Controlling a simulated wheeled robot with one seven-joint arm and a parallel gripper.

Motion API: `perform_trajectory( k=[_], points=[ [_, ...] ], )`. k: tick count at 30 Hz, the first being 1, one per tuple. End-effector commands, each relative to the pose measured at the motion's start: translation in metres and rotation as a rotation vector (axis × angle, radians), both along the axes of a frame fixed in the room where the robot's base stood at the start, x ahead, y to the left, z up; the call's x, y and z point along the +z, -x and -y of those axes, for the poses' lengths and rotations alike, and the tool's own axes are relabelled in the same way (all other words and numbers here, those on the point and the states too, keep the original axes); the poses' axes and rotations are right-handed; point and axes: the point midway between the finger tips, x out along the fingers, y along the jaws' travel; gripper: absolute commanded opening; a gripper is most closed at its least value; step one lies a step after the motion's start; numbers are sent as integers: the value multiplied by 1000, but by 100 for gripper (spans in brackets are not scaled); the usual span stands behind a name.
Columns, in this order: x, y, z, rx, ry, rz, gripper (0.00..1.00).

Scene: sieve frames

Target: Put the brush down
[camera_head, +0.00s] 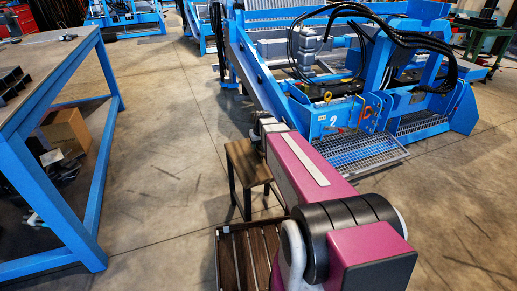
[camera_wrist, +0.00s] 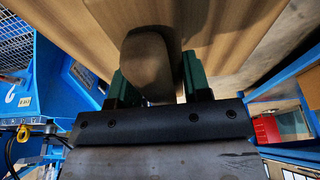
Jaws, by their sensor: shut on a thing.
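My gripper (camera_wrist: 158,82) has two green fingers, shut on the brush (camera_wrist: 147,60) in the wrist view. Only a rounded brown end of the brush shows, between the fingers; its bristles are hidden. Behind it a wooden surface (camera_wrist: 215,30) fills the upper middle of the wrist view. I cannot tell whether the brush touches that wood. In the head view my gripper (camera_head: 265,124) is at the far end of my magenta arm, by a small wooden stool (camera_head: 243,160) with dark legs. The brush cannot be made out there.
A blue-framed workbench (camera_head: 75,65) stands at the left, with a cardboard box (camera_head: 66,130) on its lower shelf. A large blue machine (camera_head: 335,115) with hoses is ahead right. A slatted dark wooden piece (camera_head: 245,255) lies near the bottom. Concrete floor is clear between bench and stool.

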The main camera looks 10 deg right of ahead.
Motion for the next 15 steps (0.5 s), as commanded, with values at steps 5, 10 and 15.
perform_trajectory(
  k=[5,10,15],
  points=[
    [-22,0,0,0,0,-1,11],
    [-23,0,0,0,0,0,11],
    [-24,0,0,0,0,-1,11]
  ],
)
